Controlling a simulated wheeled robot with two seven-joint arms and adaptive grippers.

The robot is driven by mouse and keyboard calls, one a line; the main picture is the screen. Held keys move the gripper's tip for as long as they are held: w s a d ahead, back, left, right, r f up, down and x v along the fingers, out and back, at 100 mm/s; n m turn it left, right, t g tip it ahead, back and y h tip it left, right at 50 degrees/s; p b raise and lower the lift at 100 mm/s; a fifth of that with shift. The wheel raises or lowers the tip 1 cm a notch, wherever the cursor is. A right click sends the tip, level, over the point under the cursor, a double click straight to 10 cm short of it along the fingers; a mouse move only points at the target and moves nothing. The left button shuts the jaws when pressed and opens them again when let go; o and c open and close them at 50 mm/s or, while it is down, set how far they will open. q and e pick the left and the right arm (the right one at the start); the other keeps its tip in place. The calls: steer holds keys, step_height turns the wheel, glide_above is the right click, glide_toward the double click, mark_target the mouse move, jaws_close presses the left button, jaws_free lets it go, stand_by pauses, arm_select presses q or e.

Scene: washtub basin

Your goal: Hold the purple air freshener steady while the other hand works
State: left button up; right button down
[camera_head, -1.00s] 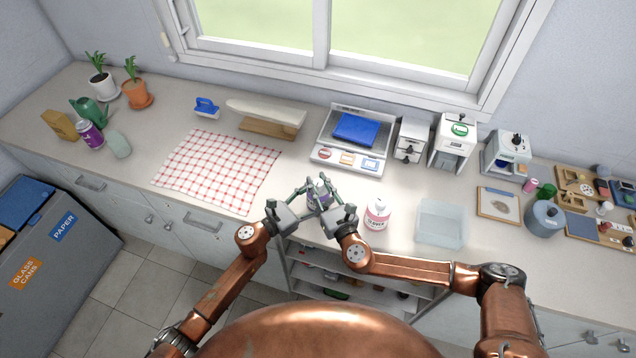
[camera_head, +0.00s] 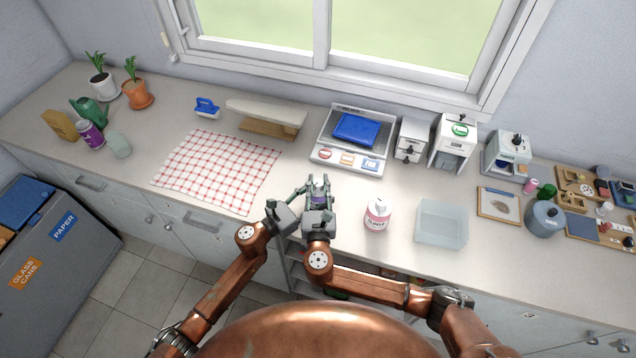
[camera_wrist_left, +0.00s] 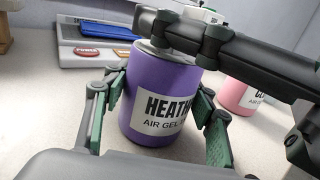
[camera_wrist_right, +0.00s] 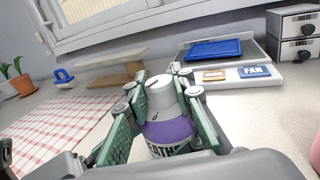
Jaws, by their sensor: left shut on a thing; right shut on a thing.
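The purple air freshener (camera_wrist_left: 165,85) stands upright on the counter, with a white "HEATH..." label and a pale cap (camera_wrist_right: 161,93). Its purple body also shows in the right wrist view (camera_wrist_right: 170,131); in the head view the grippers mostly hide it. My left gripper (camera_wrist_left: 158,105) is shut on its body, one finger on each side. My right gripper (camera_wrist_right: 165,98) is shut on the cap at the top, fingers either side of it. In the head view my right gripper (camera_head: 318,187) comes from the front, over the can, with my left gripper close on its left.
A pink-labelled bottle (camera_head: 377,214) and a clear tub (camera_head: 441,224) stand to the right. A scale with a blue tray (camera_head: 355,128) is behind. A checkered cloth (camera_head: 218,172) lies left. Another purple can (camera_head: 90,134) stands far left. The counter's front edge is close.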

steer(key=c, duration=1.6)
jaws_free()
steer(key=s, duration=1.2)
